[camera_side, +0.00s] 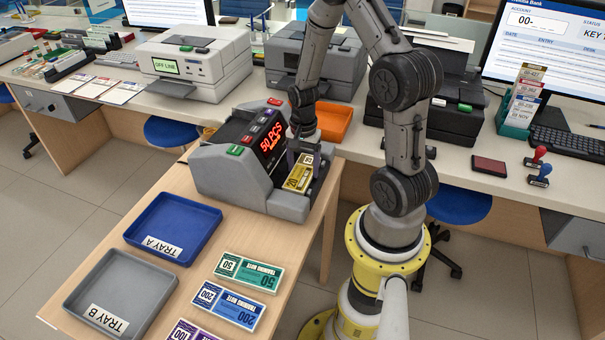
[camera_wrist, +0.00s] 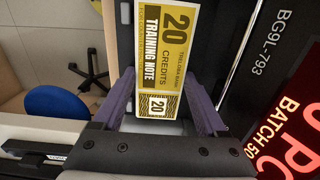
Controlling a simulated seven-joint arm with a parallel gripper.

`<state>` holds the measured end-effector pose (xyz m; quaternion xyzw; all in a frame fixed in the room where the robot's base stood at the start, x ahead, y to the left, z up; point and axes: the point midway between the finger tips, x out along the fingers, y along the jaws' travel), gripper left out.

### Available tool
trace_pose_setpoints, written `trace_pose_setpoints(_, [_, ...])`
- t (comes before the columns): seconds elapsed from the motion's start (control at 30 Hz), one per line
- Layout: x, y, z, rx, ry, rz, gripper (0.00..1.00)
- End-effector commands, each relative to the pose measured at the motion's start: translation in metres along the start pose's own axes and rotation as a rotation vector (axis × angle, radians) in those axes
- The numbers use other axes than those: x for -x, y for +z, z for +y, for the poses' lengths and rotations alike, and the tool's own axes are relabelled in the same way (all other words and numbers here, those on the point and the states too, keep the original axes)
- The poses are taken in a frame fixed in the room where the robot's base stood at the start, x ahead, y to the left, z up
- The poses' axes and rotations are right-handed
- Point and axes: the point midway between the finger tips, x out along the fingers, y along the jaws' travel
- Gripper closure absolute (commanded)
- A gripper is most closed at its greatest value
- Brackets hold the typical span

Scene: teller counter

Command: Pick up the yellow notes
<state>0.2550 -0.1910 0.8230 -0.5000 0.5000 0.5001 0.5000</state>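The yellow notes (camera_side: 299,178) are a stack marked 20, lying in the front slot of the grey counting machine (camera_side: 231,176). In the wrist view the yellow notes (camera_wrist: 164,50) reach down between my fingers. My gripper (camera_side: 308,160) is over the machine's slot, at the notes. In the wrist view my gripper (camera_wrist: 160,80) has its two purple fingers apart, one on each side of the notes' near end. The fingers look open; whether either touches the notes is hard to tell. My arm hides part of the slot in the side view.
Blue tray A (camera_side: 213,217) and grey tray B (camera_side: 158,291) lie on the wooden table, beside green notes (camera_side: 249,271), blue notes (camera_side: 227,305) and purple notes (camera_side: 190,332). The machine's side walls flank the slot. An orange bin (camera_side: 333,122) stands behind on the counter.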

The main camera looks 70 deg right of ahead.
Motion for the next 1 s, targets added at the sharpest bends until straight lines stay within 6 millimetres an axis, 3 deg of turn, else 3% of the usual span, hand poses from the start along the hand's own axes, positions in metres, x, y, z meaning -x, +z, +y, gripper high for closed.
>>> trace_pose_setpoints(0.03, [0.0,0.0,0.0,0.0,0.0,0.0,0.47])
trace_pose_setpoints(0.27, [0.0,0.0,0.0,0.0,-0.001,0.0,0.88])
trace_pose_setpoints(0.3, [0.0,0.0,0.0,0.0,-0.001,0.0,0.9])
trace_pose_setpoints(0.67, [0.012,-0.001,-0.001,0.0,-0.003,0.002,0.9])
trace_pose_setpoints(0.8, [0.033,-0.001,-0.001,0.0,-0.005,0.004,0.9])
trace_pose_setpoints(1.0, [0.07,0.018,0.024,0.0,-0.007,0.006,0.9])
